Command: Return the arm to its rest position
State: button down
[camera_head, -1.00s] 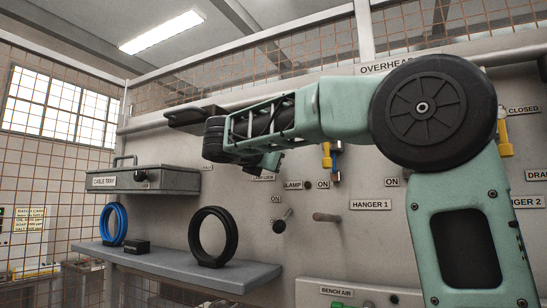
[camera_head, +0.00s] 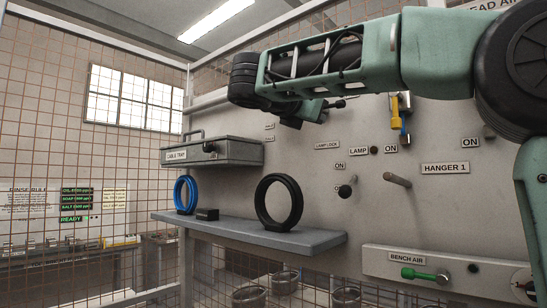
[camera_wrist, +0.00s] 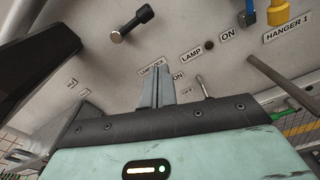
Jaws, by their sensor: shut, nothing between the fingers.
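My arm (camera_head: 430,62) is pale green with black joints. In the head view it reaches from the right edge across the upper middle, bent back at the wrist, in front of the panel. In the wrist view my gripper (camera_wrist: 155,85) shows two grey fingers together, with nothing between them. The fingers point toward the grey panel, near the LAMP LOCK label, which they partly cover. I cannot tell their distance from the panel. In the head view the fingertips are not clear.
The panel carries a peg by HANGER 1 (camera_head: 398,180), a yellow-handled valve (camera_head: 395,104) and a green BENCH AIR handle (camera_head: 418,274). A shelf (camera_head: 325,237) holds a black ring (camera_head: 261,203) and a blue ring (camera_head: 178,194). The CABLE TRAY box (camera_head: 235,152) sits above. Wire mesh stands left.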

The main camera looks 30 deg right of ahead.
jog(key=a+f+y+b, duration=0.1)
jog(key=a+f+y, duration=0.3)
jog(key=f, duration=0.6)
jog(key=s+a+f+y+b, duration=0.1)
jog(key=a+f+y, duration=0.1)
jog(key=a+f, duration=0.6)
jog(key=a+f+y, duration=0.3)
jog(key=f+y, duration=0.1)
jog(key=f, duration=0.8)
jog(key=s+a+f+m+g+y+b, duration=0.1)
jog(key=s+a+f+m+g+y, duration=0.2)
jog(key=s+f, duration=0.9)
jog(key=s+a+f+m+g+y+b, duration=0.1)
jog(key=s+a+f+m+g+y, duration=0.2)
jog(key=s+a+f+m, duration=0.4)
jog(key=s+f, duration=0.5)
jog(key=f, duration=0.1)
jog(key=shift+f+y+b, duration=0.2)
jog(key=shift+y+b, duration=0.1)
jog(key=shift+b, duration=0.1)
